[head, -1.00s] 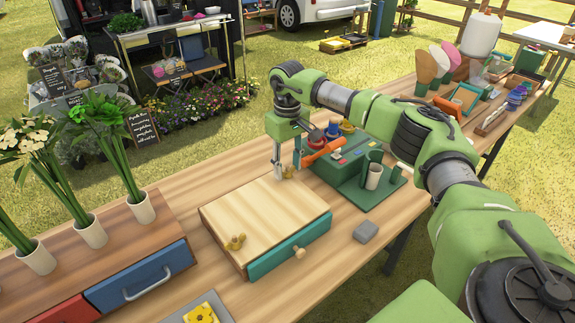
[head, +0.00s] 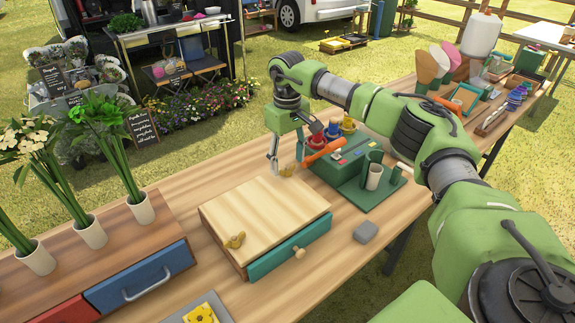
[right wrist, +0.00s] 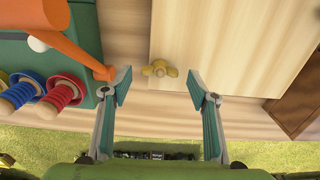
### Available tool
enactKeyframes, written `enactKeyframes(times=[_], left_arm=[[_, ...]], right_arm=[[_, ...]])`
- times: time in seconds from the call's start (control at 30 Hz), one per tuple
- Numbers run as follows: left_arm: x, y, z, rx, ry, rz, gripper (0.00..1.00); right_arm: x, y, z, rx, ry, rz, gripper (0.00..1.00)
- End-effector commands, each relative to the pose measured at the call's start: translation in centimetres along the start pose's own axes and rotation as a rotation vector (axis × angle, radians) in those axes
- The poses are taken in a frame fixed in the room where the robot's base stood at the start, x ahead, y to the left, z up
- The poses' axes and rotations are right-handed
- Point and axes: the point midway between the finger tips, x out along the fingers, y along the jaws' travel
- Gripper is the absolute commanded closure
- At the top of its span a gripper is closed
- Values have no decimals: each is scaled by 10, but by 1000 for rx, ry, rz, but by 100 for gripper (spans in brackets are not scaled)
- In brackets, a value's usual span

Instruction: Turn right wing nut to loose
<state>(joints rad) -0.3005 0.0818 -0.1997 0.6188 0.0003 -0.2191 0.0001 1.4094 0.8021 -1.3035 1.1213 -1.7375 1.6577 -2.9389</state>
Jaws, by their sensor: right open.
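The right wing nut (head: 288,170) is a small brass piece at the far corner of a wooden box lid (head: 258,205). It also shows in the right wrist view (right wrist: 159,69), with its wings spread left and right. A second brass wing nut (head: 235,241) sits at the lid's near left edge. My right gripper (head: 285,166) is open at the right wing nut. In the right wrist view its fingers (right wrist: 160,87) stand to either side of the nut, with gaps on both sides. My left gripper is out of view.
A green tool holder (head: 350,165) with an orange-handled tool (head: 322,152) and colored spools stands close to the right gripper. A teal drawer (head: 290,248) fronts the box. A grey block (head: 366,232) lies at right. Vases with flowers stand at left.

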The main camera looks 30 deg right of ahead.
Motion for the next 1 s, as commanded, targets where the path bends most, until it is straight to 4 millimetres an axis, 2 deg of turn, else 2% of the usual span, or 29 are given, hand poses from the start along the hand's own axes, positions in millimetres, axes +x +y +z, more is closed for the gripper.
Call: enactKeyframes(times=[0.03, 0.2, 0.4, 0.6, 1.0], left_arm=[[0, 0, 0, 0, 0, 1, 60], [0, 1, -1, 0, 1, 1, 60], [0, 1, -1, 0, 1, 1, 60], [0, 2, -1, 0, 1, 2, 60], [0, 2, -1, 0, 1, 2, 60]], right_arm=[[-12, 0, -1, 0, 6, 0, 46], [-50, 0, -1, 0, 4, 0, 46], [-83, 0, 0, 0, 1, -1, 46], [-96, 0, 0, -1, -1, -1, 46], [-97, 0, 0, -1, -2, -1, 46]])
